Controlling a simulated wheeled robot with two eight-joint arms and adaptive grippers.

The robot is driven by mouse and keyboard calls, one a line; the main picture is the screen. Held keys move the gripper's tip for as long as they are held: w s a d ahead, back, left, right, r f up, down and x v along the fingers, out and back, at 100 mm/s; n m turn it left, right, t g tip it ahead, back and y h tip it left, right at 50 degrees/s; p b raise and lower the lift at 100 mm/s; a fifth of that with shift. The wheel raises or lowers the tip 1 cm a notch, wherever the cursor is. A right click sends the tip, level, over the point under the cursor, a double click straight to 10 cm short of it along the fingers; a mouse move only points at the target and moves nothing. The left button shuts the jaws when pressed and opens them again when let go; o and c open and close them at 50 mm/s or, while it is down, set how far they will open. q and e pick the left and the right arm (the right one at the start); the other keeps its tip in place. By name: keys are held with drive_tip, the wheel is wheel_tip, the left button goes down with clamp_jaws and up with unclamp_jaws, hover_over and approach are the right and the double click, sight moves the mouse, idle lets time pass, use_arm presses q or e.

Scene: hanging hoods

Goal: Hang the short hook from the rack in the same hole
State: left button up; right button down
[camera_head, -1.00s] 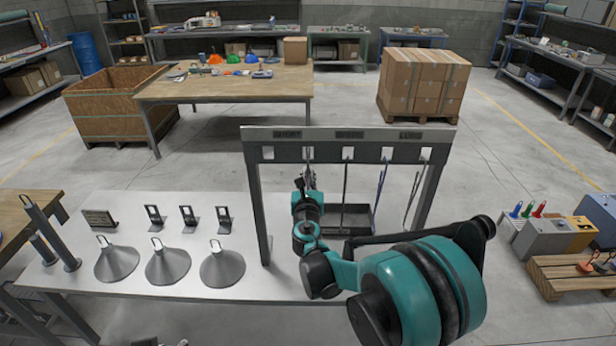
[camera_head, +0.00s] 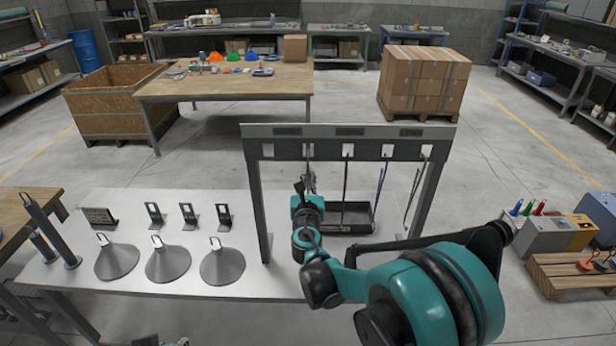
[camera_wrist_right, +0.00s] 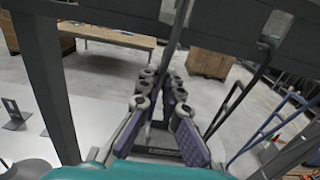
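The rack (camera_head: 300,131) stands on the white table, with signs above a row of square holes. A thin hook (camera_head: 309,152) hangs in the second hole from the left. The leftmost hole is empty. My right gripper (camera_head: 308,188) is low in front of that hook and hides its lower part. In the right wrist view my gripper's fingers (camera_wrist_right: 160,105) are spread apart, and a thin dark rod (camera_wrist_right: 177,35) runs down between them. Contact with the rod cannot be made out.
More hooks hang to the right: a dark one (camera_head: 346,180), a blue one (camera_head: 382,175) and another (camera_head: 412,195). A dark tray (camera_head: 355,217) lies behind the rack. Grey cones (camera_head: 167,266) and small black stands (camera_head: 187,217) occupy the table's left side.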

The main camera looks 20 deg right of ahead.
drive_tip(key=shift+s+a, duration=0.15)
drive_tip(key=shift+s, duration=0.25)
drive_tip(key=v, duration=1)
drive_tip(key=shift+r, duration=0.25)
